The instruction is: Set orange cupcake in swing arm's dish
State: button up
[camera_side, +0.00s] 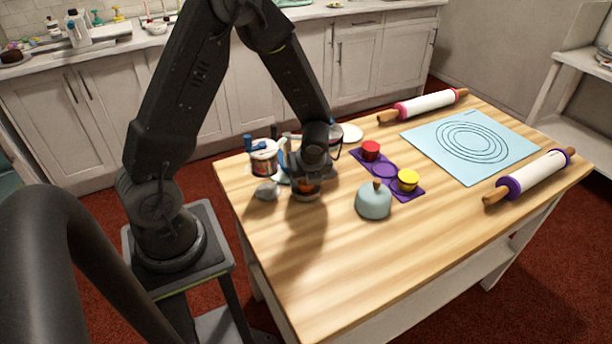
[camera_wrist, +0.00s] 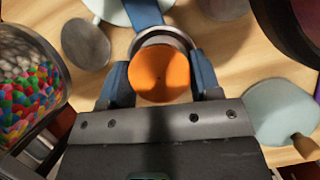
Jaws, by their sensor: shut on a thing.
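The orange cupcake (camera_wrist: 158,76) shows as a round orange top between the two blue fingers of my gripper (camera_wrist: 161,82). My gripper is shut on it; in the side view my gripper (camera_side: 308,181) points down near the table's left part. The swing arm (camera_wrist: 145,14) is a blue bar leading to a round metal dish (camera_wrist: 163,36), whose rim shows behind and around the cupcake's far edge. In the side view the dish (camera_side: 304,197) lies just under the orange cupcake (camera_side: 305,187). I cannot tell whether the cupcake touches the dish's floor.
A grey disc (camera_side: 266,190) and a candy jar (camera_side: 263,158) stand left of my gripper. A pale blue dome with a wooden knob (camera_side: 373,201) is to the right. A purple tray (camera_side: 385,170) carries a red and a yellow cupcake. The front of the table is clear.

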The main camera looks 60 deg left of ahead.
jog(key=o, duration=0.9)
jog(key=s+d+r+n+t+h, duration=0.1)
jog(key=s+d+r+n, duration=0.25)
jog(key=r, duration=0.65)
jog(key=s+d+r+n+t+h, duration=0.1)
jog(key=s+d+r+n, duration=0.1)
jog(key=d+r+n, duration=0.5)
jog(key=shift+s+d+r+n+t+h, duration=0.45)
jog(key=shift+s+d+r+n, duration=0.25)
jog(key=shift+s+r+n, duration=0.75)
jog(key=shift+s+d+r+n+t+h, duration=0.45)
jog(key=shift+s+d+r+n, duration=0.2)
jog(key=shift+s+r+n, duration=0.95)
jog(key=shift+s+d+r+n+t+h, duration=0.45)
jog(key=shift+s+d+r+n, duration=0.4)
jog(key=shift+r+n, duration=0.75)
jog(key=shift+s+a+f, duration=0.15)
jog(key=shift+f, duration=0.05)
